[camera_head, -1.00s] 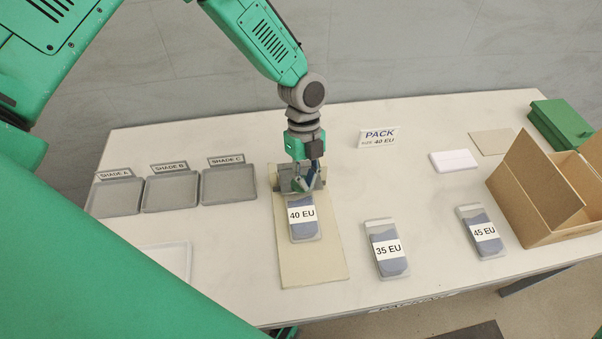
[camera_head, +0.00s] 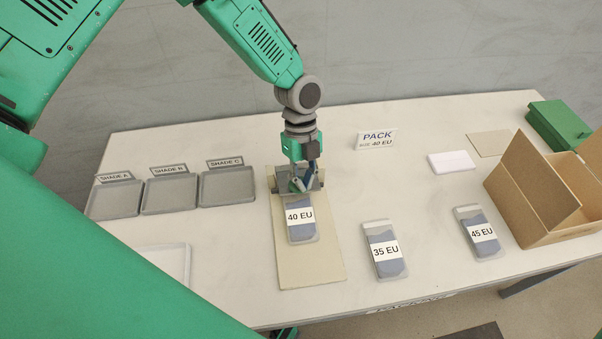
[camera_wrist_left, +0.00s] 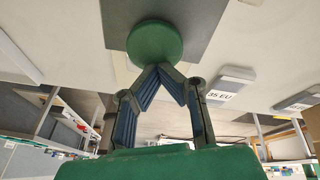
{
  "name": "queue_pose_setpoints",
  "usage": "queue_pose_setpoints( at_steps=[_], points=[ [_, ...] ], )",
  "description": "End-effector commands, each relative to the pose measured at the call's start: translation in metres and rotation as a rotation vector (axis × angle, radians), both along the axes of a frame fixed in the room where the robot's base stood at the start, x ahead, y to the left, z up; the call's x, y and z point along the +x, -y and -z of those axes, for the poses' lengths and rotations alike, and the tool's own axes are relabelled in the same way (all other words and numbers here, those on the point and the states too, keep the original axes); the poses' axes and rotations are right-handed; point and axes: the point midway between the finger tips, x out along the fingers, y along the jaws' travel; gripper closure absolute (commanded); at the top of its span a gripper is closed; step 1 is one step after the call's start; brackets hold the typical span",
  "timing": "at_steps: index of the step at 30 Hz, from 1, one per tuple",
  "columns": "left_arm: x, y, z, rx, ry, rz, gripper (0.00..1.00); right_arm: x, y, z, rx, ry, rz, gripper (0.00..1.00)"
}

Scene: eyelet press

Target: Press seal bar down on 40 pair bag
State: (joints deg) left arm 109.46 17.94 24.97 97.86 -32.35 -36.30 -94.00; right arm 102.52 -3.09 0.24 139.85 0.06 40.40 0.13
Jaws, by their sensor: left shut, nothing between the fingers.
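The 40 EU bag (camera_head: 301,231) lies on the beige mat (camera_head: 312,270), its upper end at the grey sealer (camera_head: 284,187). My left gripper (camera_head: 299,186) is over the sealer, pointing down, with its fingers shut and empty. In the left wrist view its fingertips (camera_wrist_left: 160,70) meet at the edge of a round green knob (camera_wrist_left: 155,43), in front of a grey plate (camera_wrist_left: 196,24). I cannot tell whether they touch the knob. The gripper hides part of the sealer, and I cannot tell whether the bar is fully down. My right gripper is not in view.
The 35 EU bag (camera_head: 387,265) and 45 EU bag (camera_head: 482,247) lie to the right. An open cardboard box (camera_head: 520,190) and a green box (camera_head: 560,125) stand at the right. Several grey shade trays (camera_head: 227,186) are at the left. A PACK sign (camera_head: 376,139) stands behind.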

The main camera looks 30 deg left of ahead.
Motion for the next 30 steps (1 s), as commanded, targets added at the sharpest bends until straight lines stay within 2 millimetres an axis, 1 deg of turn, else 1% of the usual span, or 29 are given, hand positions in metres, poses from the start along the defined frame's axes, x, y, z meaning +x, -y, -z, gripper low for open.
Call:
queue_pose_setpoints(
  at_steps=[5,16,21,25,30],
  points=[
    [0.000,-0.004,-0.001,-0.003,-0.002,-0.003,1.00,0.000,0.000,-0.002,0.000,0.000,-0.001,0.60],
    [0.007,-0.005,-0.026,0.001,0.000,-0.002,1.00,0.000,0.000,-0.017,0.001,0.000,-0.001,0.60],
    [0.008,-0.004,-0.030,0.003,0.000,-0.001,1.00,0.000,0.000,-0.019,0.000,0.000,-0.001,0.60],
    [0.010,-0.007,-0.034,0.001,0.000,-0.002,1.00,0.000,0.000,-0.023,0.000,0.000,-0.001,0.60],
    [0.013,-0.011,-0.047,-0.002,-0.001,-0.002,1.00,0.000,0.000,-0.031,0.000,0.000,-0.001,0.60]
  ],
)
